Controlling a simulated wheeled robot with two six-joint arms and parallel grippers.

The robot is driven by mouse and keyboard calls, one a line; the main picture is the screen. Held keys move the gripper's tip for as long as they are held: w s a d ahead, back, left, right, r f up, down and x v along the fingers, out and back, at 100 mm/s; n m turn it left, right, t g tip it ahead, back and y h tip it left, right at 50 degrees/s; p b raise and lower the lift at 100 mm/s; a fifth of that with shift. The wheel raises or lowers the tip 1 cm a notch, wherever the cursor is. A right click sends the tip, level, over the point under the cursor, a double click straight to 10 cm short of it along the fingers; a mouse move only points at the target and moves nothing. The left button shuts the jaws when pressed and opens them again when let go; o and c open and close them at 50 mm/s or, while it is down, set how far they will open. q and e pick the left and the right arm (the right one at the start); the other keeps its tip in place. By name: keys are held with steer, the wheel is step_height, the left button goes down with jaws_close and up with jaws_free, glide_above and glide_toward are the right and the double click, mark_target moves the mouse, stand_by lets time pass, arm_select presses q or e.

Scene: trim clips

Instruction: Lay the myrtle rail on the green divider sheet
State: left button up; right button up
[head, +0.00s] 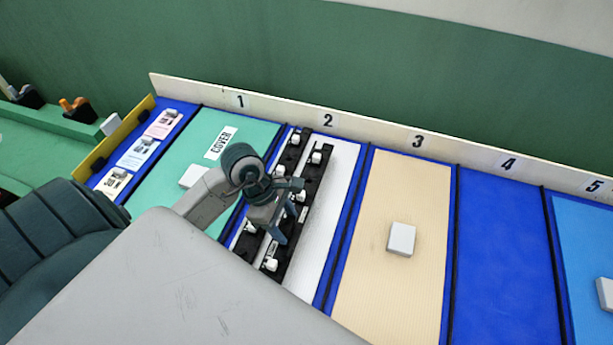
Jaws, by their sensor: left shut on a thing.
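Two dark rails with white clips lie side by side, slanted, over the white sheet (338,180) in bay 2. One is the left rail (289,153) and the other the right rail (318,177). I cannot tell by colour which is the myrtle rail. My left gripper (286,213) is over the middle of the rails and shut on one of them; its fingers and wrist hide part of both. Whether the held rail is lifted is not clear. The green divider sheet (160,189) lies in bay 1, left of the rails. My right gripper is not in view.
On the green sheet are a COVER label (221,142) and a white block (193,176). A cream sheet (415,190) with a white block (401,239) fills bay 3. Bay 4 (503,240) is bare blue. A numbered pale rail (372,134) runs along the back.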

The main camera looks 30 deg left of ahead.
mark_target(276, 246)
arm_select(q)
steer(key=shift+s+a+r, duration=0.1)
steer(key=shift+s+a, duration=0.15)
steer(key=shift+s, duration=0.55)
steer(key=shift+s+a+r, duration=0.1)
steer(key=shift+s+a, duration=0.2)
steer(key=shift+s, duration=0.55)
steer(key=shift+s+a+r, duration=0.1)
steer(key=shift+s+a, duration=0.15)
steer(key=shift+s, duration=0.55)
